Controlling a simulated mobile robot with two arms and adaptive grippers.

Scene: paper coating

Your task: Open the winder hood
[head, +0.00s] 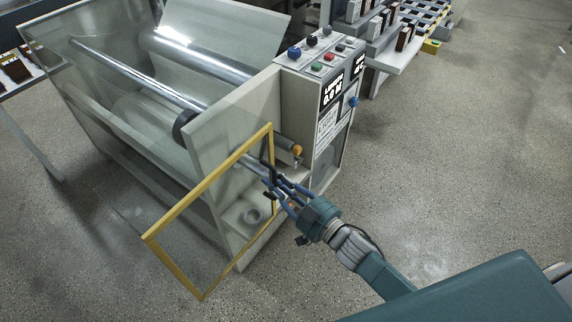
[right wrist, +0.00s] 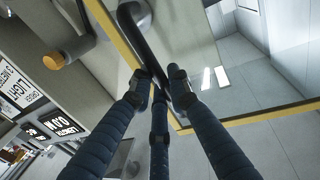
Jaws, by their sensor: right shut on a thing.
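The winder hood (head: 207,181) is a clear panel in a yellow frame at the near end of the coating machine. It slants outward, with its lower left corner over the floor. Its black bar handle (head: 267,168) is near the right edge of the frame. My right gripper (head: 274,186) is shut on this handle, and its blue fingers partly cover it. In the right wrist view the fingertips (right wrist: 162,88) close around the lower part of the black handle (right wrist: 148,48), beside the yellow frame (right wrist: 112,38). My left gripper is not in view.
The control cabinet (head: 325,105) with buttons and labels stands right behind the hood. An orange-tipped knob (head: 296,150) sticks out close to my fingers. Rollers (head: 130,72) run along the machine at left. The floor (head: 455,180) to the right is clear.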

